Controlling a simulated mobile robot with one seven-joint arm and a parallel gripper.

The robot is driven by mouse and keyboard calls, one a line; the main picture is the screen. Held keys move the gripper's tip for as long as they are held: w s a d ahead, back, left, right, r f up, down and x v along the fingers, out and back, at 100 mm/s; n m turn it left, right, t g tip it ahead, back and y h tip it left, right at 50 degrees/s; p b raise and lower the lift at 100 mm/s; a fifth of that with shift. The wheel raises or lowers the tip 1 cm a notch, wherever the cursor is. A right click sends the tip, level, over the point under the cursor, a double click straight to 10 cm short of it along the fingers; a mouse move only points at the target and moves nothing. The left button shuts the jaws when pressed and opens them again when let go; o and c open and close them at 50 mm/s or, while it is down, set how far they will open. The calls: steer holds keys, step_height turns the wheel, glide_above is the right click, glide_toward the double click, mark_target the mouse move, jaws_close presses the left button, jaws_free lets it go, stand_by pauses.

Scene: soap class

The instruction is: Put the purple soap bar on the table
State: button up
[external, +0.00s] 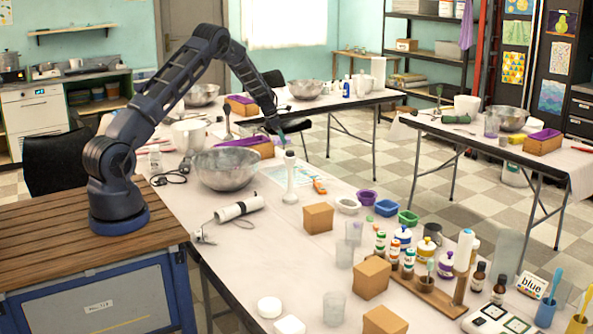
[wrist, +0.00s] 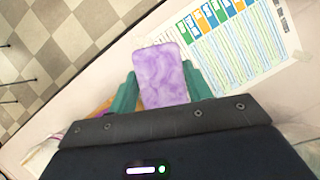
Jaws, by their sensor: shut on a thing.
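The purple soap bar (wrist: 161,76), marbled with paler streaks, is held between the two teal fingers of my gripper (wrist: 160,88) in the wrist view. The fingers press on its left and right sides. In the external view my gripper (external: 283,138) is above the far part of the long table (external: 268,240), near a wooden box with a purple liner (external: 250,146). The soap bar cannot be made out in that view. In the wrist view the pale table top (wrist: 112,66) lies below the soap bar.
A printed sheet (wrist: 240,55) lies on the table beneath my gripper. A metal bowl (external: 226,169) and a white stick blender (external: 290,180) stand nearby. Bottles, cups and brown boxes crowd the table's right part. The table's left edge borders open floor in the wrist view.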

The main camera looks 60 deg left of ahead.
mark_target(274, 138)
step_height(274, 138, down, 10)
steer(key=shift+f, duration=0.1)
stand_by(0.4)
steer(key=o, duration=1)
steer(key=shift+f, duration=0.1)
steer(key=v, duration=1.2)
steer(key=shift+s+d+r, duration=0.1)
steer(key=shift+r, duration=0.15)
